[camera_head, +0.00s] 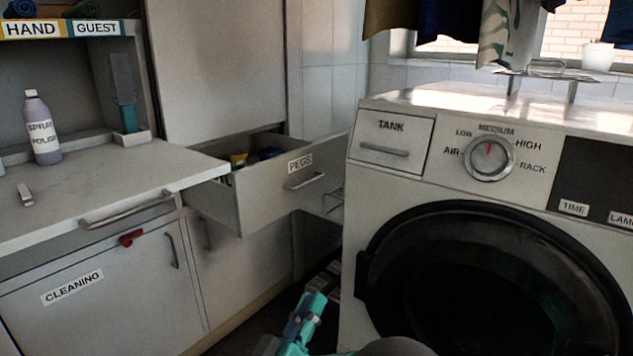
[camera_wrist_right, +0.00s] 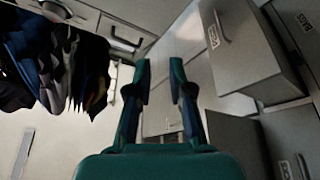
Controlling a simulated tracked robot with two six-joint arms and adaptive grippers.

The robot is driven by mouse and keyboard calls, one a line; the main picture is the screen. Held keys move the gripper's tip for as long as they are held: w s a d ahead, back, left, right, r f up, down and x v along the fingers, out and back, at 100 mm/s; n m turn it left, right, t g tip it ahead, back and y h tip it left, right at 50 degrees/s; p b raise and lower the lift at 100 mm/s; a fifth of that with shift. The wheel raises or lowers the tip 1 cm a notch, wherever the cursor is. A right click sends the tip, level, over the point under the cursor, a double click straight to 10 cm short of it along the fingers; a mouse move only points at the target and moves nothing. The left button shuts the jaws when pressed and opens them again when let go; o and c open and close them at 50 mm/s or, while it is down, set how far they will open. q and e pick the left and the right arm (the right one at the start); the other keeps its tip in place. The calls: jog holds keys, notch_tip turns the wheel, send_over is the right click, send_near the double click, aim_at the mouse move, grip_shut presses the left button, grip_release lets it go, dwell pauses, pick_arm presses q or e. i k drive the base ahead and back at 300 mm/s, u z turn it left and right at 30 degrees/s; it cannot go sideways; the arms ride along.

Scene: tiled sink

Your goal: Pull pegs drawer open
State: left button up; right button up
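The pegs drawer (camera_head: 270,195) stands pulled out from the cabinet in the head view, with its grey front, PEGS label and bar handle (camera_head: 305,182) facing right. Some yellow and dark items show inside it. My teal right gripper (camera_head: 313,303) is below and in front of the drawer, apart from its handle. In the right wrist view the gripper (camera_wrist_right: 160,68) has its two fingers spread with nothing between them. The drawer (camera_wrist_right: 243,60) shows there at the upper right, beside the fingers. My left gripper is not in view.
The washing machine (camera_head: 480,185) stands close to the right of the drawer. A counter (camera_head: 95,185) with a spray polish bottle (camera_head: 42,128) is at the left, above a CLEANING cabinet door (camera_head: 100,290). A narrow floor gap lies below the drawer.

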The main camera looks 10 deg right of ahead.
aim_at(261, 193)
jog(key=i, duration=0.95)
jog(key=u, duration=0.05)
